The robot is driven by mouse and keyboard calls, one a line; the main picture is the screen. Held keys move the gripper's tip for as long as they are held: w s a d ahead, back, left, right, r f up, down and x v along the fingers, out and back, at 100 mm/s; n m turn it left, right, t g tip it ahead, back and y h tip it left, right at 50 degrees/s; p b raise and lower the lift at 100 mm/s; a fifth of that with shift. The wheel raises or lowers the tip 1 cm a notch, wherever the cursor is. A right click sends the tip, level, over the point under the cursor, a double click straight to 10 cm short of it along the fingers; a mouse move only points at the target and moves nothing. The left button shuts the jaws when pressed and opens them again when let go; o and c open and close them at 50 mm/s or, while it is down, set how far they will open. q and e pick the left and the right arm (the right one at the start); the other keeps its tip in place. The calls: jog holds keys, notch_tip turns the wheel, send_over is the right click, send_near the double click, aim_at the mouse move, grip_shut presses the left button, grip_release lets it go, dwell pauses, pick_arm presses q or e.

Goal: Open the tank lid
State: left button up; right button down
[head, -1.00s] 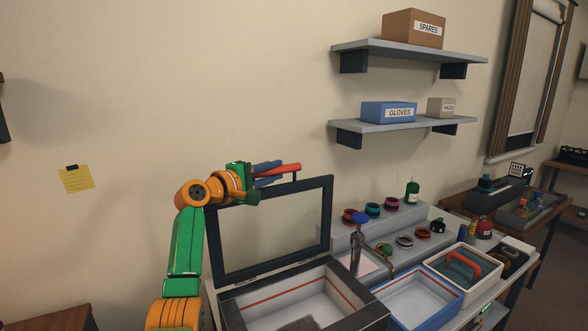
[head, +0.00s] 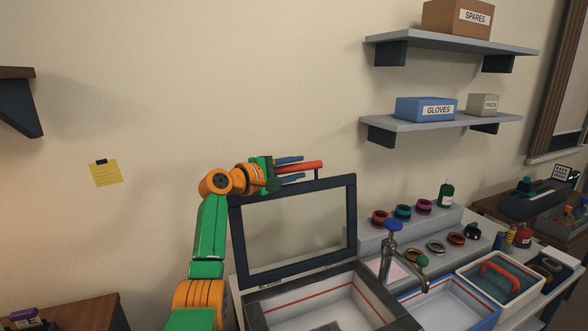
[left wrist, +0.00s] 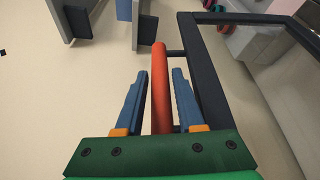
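The tank lid, a dark frame around a clear pane (head: 300,225), stands upright at the back of the open tank (head: 315,318). Its red bar handle (head: 312,166) juts from the lid's top edge. My left gripper (head: 298,168) is at the handle with its blue fingers on either side of it. In the left wrist view the red handle (left wrist: 160,85) lies between the open fingers (left wrist: 160,75), with a gap on each side. My right gripper is not in view.
Right of the tank are a tap (head: 391,250), a blue-rimmed basin (head: 450,305) and a white tray with a red-handled item (head: 500,275). Wall shelves (head: 440,123) hang above. Several coloured rings sit on a stepped stand (head: 435,225). The wall left of my arm is mostly clear.

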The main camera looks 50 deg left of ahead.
pick_arm(q)
jog(key=shift+o, duration=0.9)
jog(key=shift+d, duration=0.1)
jog(key=s+b, duration=0.3)
jog(key=shift+f, duration=0.3)
jog(key=s+b, duration=0.1)
jog(key=s, duration=0.1)
jog(key=s+r, duration=0.1)
jog(key=s, duration=0.1)
jog(key=shift+d+r+b, duration=0.1)
jog(key=shift+r+b, duration=0.05)
jog(key=shift+b, duration=0.25)
